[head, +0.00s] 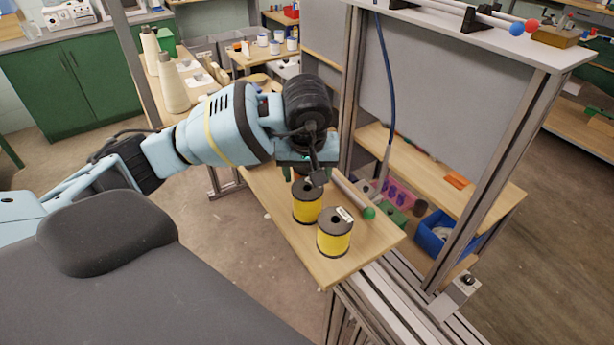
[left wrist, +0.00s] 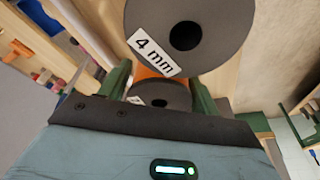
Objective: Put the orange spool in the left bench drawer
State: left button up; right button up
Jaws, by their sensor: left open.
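In the left wrist view an orange spool body (left wrist: 146,73) shows as a narrow strip between dark grey flanges, close to the green fingers. A large grey flange (left wrist: 155,35) above it carries a "4 mm" label. Another labelled dark flange (left wrist: 165,97) lies lower, between the fingers. My left gripper (head: 308,168) is open and points down at the wooden shelf board; in the left wrist view its fingers (left wrist: 160,82) stand on either side of the lower flange. In the head view my gripper hides most of what is beneath it. I cannot make out the left bench drawer.
Two yellow spools (head: 334,238) (head: 306,206) stand on the wooden board (head: 320,264) just in front of my gripper. A rod with a green ball end (head: 369,213) lies beside them. A metal frame post (head: 352,95) rises close to the right of my gripper. A blue bin (head: 432,236) sits further right.

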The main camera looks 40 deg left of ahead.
pick_arm(q)
jog(key=c, duration=0.9)
jog(key=shift+o, duration=0.2)
pick_arm(e)
jog(key=shift+d, duration=0.1)
pick_arm(q)
jog(key=shift+r, duration=0.1)
pick_arm(e)
jog(key=shift+f, duration=0.1)
